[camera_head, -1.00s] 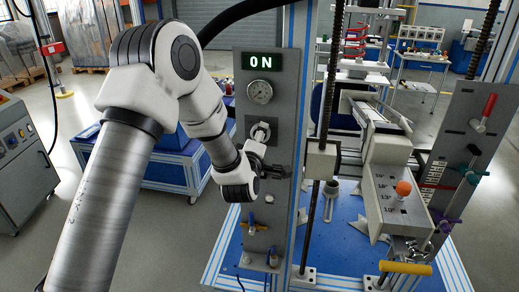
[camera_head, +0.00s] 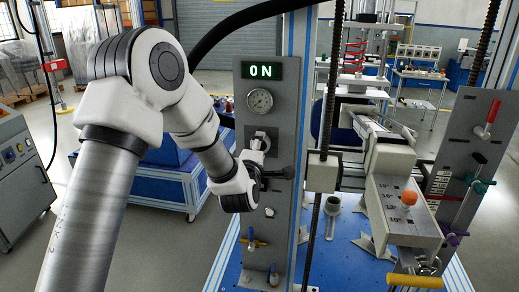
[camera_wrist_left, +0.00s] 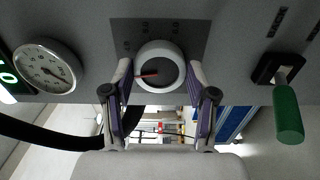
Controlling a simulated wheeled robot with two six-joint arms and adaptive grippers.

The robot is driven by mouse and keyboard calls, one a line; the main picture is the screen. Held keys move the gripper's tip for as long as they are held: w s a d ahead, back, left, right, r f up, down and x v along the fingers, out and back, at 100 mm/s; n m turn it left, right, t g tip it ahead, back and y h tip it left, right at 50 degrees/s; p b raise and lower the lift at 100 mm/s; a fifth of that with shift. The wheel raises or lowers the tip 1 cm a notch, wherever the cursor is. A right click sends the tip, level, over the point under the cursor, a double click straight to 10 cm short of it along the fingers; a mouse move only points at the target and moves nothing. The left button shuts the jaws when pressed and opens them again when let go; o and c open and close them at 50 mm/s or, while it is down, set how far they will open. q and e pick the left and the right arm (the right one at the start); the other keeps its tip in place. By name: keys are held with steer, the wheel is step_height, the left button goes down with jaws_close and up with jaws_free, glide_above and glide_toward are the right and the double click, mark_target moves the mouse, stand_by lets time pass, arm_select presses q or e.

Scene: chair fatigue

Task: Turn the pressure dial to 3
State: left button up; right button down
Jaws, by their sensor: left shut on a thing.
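The pressure dial (camera_wrist_left: 160,68) is a round white-rimmed knob with a dark face and a red pointer, centred in the left wrist view. Its pointer aims left in that picture. In the head view the dial (camera_head: 262,143) sits below the gauge on the grey panel, partly hidden by my left gripper (camera_head: 257,158). My right gripper is out of view.
A pressure gauge (camera_head: 260,101) and a lit green ON display (camera_head: 262,71) are above the dial. A green-handled lever (camera_wrist_left: 287,115) stands out beside it in the wrist view. A blue table (camera_head: 345,235) and a grey machine (camera_head: 402,207) are to the right.

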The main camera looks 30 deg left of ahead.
arm_select(q)
steer(key=o, duration=1.2)
steer(key=shift+s+a, duration=0.1)
steer(key=shift+c, duration=0.2)
steer(key=v, duration=1.2)
